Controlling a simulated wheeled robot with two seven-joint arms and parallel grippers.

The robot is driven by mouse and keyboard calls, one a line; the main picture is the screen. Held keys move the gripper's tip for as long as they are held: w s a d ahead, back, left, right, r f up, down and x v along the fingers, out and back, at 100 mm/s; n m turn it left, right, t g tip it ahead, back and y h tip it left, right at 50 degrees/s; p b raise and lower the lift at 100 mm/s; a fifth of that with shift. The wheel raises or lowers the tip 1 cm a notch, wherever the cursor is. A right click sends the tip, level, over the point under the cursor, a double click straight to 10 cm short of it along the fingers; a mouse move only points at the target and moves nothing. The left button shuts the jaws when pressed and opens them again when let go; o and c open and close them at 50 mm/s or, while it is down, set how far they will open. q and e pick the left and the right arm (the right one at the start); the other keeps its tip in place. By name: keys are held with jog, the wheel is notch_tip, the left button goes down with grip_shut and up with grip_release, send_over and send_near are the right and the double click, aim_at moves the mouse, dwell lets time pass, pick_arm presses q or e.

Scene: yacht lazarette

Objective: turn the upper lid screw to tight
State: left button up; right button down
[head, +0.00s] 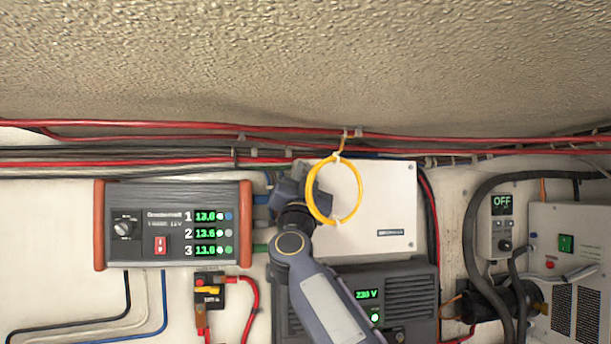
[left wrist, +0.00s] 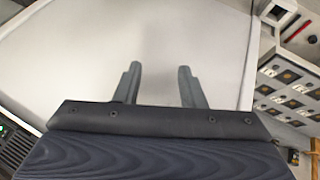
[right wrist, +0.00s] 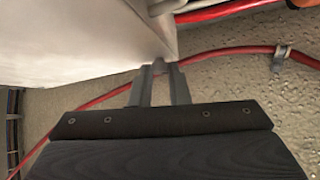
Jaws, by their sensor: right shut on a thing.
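A white box (head: 385,205) with a flat lid is mounted on the wall in the head view. My right gripper (head: 292,190) is at the box's upper left corner and covers it. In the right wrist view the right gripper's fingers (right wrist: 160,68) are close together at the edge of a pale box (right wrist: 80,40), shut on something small. The upper lid screw itself is hidden by the gripper. My left gripper (left wrist: 159,68) is open and empty in front of a pale surface (left wrist: 190,40); it does not show in the head view.
A yellow loop (head: 333,218) hangs from the cables in front of the white box, close to my right gripper. Red cables (head: 480,147) run above. A charger panel (head: 170,225) is at left, a dark 230 V unit (head: 410,285) below.

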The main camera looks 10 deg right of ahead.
jog(key=shift+s+r, duration=0.1)
jog(key=c, duration=1.4)
grip_release()
jog(key=shift+o, duration=0.2)
jog(key=shift+s+f+b, duration=0.1)
jog(key=shift+f+b, duration=0.25)
jog(key=b+v, duration=0.6)
jog(key=v, duration=0.1)
jog(key=shift+s, duration=0.1)
